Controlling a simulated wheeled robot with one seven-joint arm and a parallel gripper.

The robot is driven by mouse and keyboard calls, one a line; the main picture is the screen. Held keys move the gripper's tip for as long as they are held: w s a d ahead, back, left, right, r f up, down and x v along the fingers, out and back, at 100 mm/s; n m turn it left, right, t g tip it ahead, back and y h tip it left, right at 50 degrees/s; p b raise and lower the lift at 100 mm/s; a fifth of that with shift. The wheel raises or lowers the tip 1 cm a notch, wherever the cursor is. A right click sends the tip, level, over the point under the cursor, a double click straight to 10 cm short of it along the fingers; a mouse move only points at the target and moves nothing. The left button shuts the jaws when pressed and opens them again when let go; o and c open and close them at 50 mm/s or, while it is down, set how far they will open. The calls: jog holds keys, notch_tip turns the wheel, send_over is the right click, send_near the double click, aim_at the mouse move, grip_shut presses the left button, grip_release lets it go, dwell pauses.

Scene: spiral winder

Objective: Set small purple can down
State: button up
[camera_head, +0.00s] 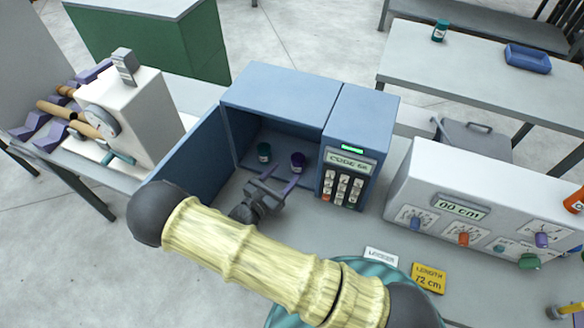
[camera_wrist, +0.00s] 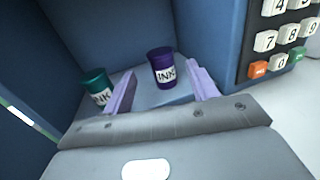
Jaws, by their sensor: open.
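The small purple can (camera_head: 297,162) stands upright on the floor of the open blue safe (camera_head: 277,92), near its right side. In the wrist view the purple can (camera_wrist: 161,68) has a white INK label and stands ahead of my gripper (camera_wrist: 163,90), in the space between the two purple fingers. My gripper (camera_head: 272,183) is open at the safe's mouth. In the wrist view the can appears beyond the fingers; I cannot tell whether either finger touches it. A small teal can (camera_head: 264,152) stands to its left inside the safe; it also shows in the wrist view (camera_wrist: 96,87), left of the left finger.
The safe's door (camera_head: 190,160) stands open on the left, and its keypad (camera_head: 342,187) is on the right. A white control panel (camera_head: 470,215) stands further right. A yellow length card (camera_head: 429,279) lies on the table in front. A winder machine (camera_head: 130,118) is at left.

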jog(key=v, duration=0.4)
jog(key=shift+s+b, duration=0.1)
jog(key=shift+b, duration=0.3)
jog(key=shift+d, duration=0.1)
